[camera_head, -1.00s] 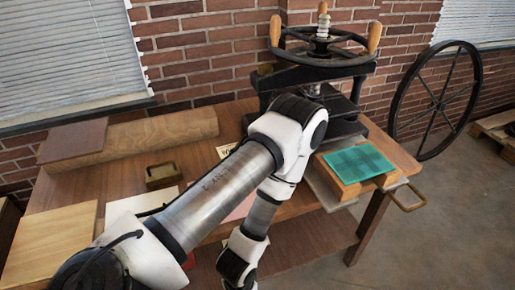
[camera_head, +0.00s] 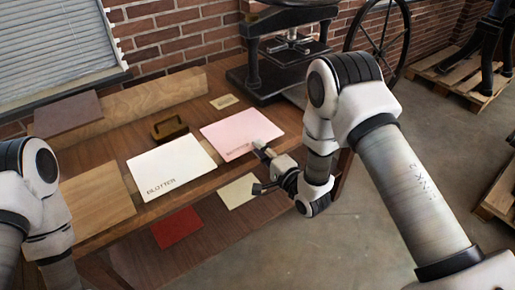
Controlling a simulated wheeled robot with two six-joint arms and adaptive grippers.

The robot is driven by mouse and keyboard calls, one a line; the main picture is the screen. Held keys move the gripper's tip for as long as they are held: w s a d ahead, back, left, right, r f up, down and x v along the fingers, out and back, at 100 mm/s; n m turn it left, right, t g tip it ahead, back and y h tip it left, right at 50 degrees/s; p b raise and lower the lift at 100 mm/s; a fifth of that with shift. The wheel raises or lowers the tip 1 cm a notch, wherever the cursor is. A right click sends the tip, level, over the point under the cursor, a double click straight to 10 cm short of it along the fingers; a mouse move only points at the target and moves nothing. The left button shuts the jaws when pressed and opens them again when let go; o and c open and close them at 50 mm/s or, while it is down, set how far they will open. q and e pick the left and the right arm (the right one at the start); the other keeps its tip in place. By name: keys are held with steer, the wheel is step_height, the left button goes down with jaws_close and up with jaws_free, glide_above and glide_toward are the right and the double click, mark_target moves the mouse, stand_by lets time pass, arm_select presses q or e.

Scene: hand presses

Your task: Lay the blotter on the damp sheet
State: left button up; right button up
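A white sheet marked BLOTTER (camera_head: 172,165) lies flat on the wooden table, left of centre. A pink sheet (camera_head: 240,131) lies to its right, with a label too small to read. I cannot tell which sheet is the damp one. My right gripper (camera_head: 259,169) is at the table's front edge, by the pink sheet's near right corner. Its fingers look apart, with nothing between them. I cannot tell whether it touches the pink sheet. My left arm is at the left edge, its gripper out of view.
The black press (camera_head: 290,45) stands at the back right of the table. A red piece (camera_head: 177,228) and a cream piece (camera_head: 239,191) are on the lower shelf.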

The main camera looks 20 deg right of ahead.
steer(key=shift+w+a+r, duration=0.25)
steer(key=shift+w+a, duration=0.2)
steer(key=shift+a, duration=0.05)
steer(key=shift+d+f, duration=0.1)
steer(key=shift+d, duration=0.05)
steer(key=shift+c, duration=0.2)
jaws_close()
